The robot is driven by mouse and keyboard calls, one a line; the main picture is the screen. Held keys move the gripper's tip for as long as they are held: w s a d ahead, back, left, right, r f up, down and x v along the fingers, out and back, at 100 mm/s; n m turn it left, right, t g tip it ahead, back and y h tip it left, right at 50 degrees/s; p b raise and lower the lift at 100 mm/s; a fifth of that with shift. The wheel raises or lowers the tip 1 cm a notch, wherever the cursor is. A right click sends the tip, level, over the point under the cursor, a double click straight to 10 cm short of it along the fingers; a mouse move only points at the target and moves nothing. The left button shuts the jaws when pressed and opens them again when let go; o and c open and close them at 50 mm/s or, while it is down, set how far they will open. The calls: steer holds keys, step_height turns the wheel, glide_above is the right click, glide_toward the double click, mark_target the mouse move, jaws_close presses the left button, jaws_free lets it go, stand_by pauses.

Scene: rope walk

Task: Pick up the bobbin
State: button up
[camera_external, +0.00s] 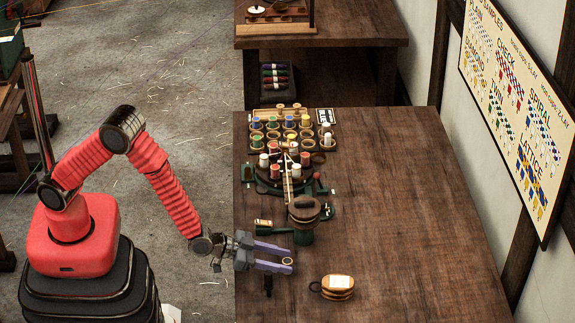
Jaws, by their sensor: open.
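My gripper (288,262) is low over the front left part of the wooden table, its two purple fingers open and pointing right. A small pale round top, which looks like a bobbin (287,261), shows between the fingertips. The fingers hide most of its sides, and I cannot tell whether they touch it. Several other bobbins with coloured tops stand in a wooden rack (318,159) farther back on the table.
The table's right side (420,220) is clear.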

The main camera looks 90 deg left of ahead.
steer(key=shift+c, duration=0.4)
steer(key=c, duration=1)
steer(key=shift+r, duration=0.15)
steer(key=shift+c, duration=0.2)
step_height(320, 180, up, 10)
stand_by(0.4)
